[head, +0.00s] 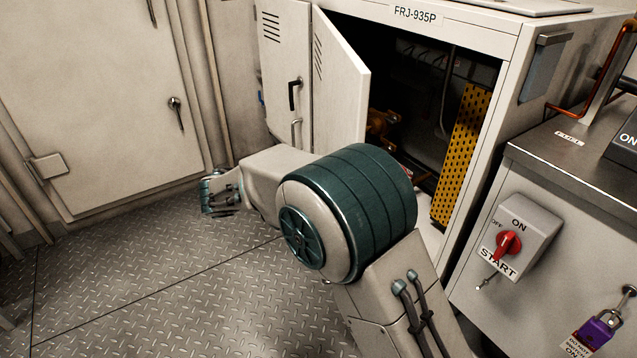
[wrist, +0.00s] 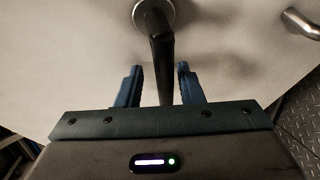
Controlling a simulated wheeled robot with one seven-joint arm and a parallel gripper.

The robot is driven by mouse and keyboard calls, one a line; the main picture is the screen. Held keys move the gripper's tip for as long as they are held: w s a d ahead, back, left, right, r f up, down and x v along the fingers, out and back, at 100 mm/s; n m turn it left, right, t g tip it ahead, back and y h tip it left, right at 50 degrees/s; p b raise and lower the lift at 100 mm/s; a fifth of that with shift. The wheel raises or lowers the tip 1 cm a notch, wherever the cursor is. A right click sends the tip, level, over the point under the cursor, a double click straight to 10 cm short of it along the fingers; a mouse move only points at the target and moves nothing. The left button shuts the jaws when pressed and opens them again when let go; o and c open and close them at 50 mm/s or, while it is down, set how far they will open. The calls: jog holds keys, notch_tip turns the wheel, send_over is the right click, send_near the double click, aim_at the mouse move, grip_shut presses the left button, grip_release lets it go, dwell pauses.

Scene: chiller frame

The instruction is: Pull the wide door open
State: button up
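On the white cabinet, a vented door (head: 342,95) stands swung outward, with the dark interior showing to its right; I take this as the wide door. Its lower part is hidden behind my arm. In the wrist view, a dark bar handle (wrist: 160,55) on a round silver mount stands out from a pale panel (wrist: 80,50). My gripper (wrist: 158,75) is open, one blue finger on each side of the handle, with gaps visible both sides. In the head view my fingertips cannot be made out, so which panel bears this handle is not certain.
A closed vented panel (head: 284,50) with a black handle (head: 294,94) adjoins the open door. A large closed door (head: 100,90) is at left. A switch box (head: 521,240) is at right. Checkered floor (head: 150,290) lies clear at front left.

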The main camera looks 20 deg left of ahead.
jog(key=shift+a+f, duration=0.1)
jog(key=p+v, duration=0.3)
jog(key=v, duration=1.1)
jog(key=shift+p, duration=0.3)
jog(key=shift+c, duration=0.3)
